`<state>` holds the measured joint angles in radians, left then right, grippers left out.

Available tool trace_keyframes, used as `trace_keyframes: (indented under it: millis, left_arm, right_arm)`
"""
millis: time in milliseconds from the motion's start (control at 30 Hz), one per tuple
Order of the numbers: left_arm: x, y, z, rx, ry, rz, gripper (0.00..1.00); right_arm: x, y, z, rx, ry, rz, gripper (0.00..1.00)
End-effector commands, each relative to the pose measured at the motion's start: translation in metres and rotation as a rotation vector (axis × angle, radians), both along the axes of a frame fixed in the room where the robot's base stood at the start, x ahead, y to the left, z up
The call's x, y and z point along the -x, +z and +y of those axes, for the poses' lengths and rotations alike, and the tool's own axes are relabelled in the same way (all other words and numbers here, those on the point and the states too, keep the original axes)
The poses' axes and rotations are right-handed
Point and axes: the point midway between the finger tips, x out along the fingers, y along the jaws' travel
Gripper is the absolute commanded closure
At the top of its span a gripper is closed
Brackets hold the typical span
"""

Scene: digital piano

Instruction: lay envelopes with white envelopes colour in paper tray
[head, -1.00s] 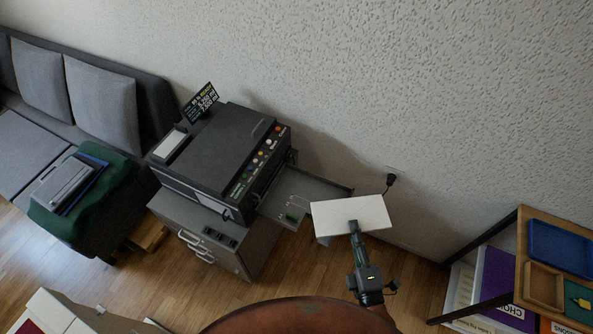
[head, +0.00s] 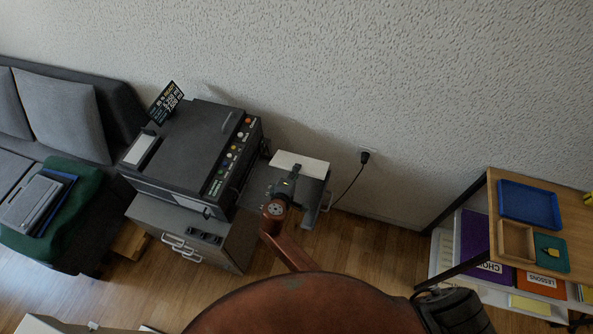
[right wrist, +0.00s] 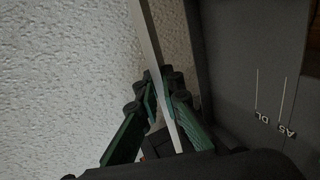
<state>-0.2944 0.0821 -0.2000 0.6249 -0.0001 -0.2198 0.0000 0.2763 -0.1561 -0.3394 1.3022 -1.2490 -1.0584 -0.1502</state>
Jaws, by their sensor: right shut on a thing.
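My right gripper (head: 289,179) is shut on the white envelopes (head: 300,163), which show as a pale flat slab in front of its fingers. In the right wrist view the envelopes (right wrist: 160,75) are seen edge-on as a thin strip between the green-padded fingers (right wrist: 160,100). The grey paper tray (head: 257,178) sticks out from the right side of the dark copier, partly hidden behind my arm and the envelopes. Its grey surface (right wrist: 250,70) with size lettering fills the right of the wrist view. I cannot tell whether the envelopes touch it. My left gripper is not in view.
The copier (head: 195,145) stands on a grey cabinet (head: 185,225) against the textured wall. A black plug and cable (head: 364,158) hang at the wall to the right. A shelf (head: 483,215) with trays is at far right. A grey sofa (head: 60,110) is at left.

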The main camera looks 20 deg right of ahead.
Motion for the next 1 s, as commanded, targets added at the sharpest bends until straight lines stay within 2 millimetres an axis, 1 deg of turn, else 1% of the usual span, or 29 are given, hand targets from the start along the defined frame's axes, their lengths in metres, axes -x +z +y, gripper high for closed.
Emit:
trace_keyframes:
  millis: [67,167,500,1000]
  left_arm:
    - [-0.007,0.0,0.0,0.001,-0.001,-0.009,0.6]
    - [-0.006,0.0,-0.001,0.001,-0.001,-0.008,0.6]
    - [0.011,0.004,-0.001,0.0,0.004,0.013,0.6]
    - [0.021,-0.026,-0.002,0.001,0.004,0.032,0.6]
  right_arm:
    - [-0.001,0.0,0.001,0.0,-0.001,0.001,1.0]
    - [-0.001,0.0,0.001,0.0,-0.001,0.001,1.0]
    - [0.001,0.002,0.003,0.0,0.001,0.001,1.0]
    - [0.001,-0.044,0.003,-0.001,0.001,0.004,1.0]
